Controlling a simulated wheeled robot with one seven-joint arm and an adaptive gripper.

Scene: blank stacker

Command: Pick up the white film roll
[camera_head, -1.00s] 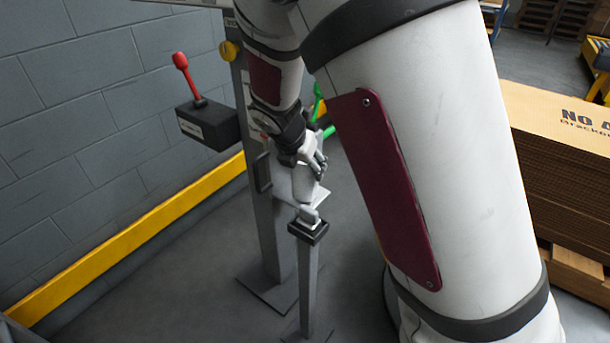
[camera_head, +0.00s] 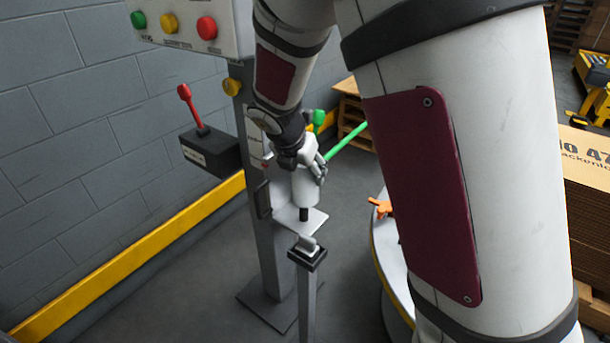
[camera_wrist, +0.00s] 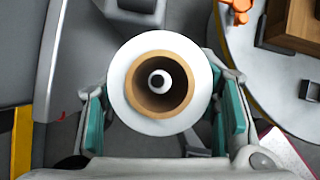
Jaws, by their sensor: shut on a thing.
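The white film roll (camera_head: 303,188) is held upright in my gripper (camera_head: 311,160), in front of the grey machine column. A short dark stub (camera_head: 305,214) shows below the roll, over a small grey plate (camera_head: 290,224). I cannot tell whether the stub touches the plate.
A grey post (camera_head: 308,258) with a dark square top stands just in front. A black box with a red lever (camera_head: 208,150) and a panel with coloured buttons (camera_head: 190,25) are at left. A green lever (camera_head: 347,142) is behind. Stacked cardboard (camera_head: 588,200) stands at right.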

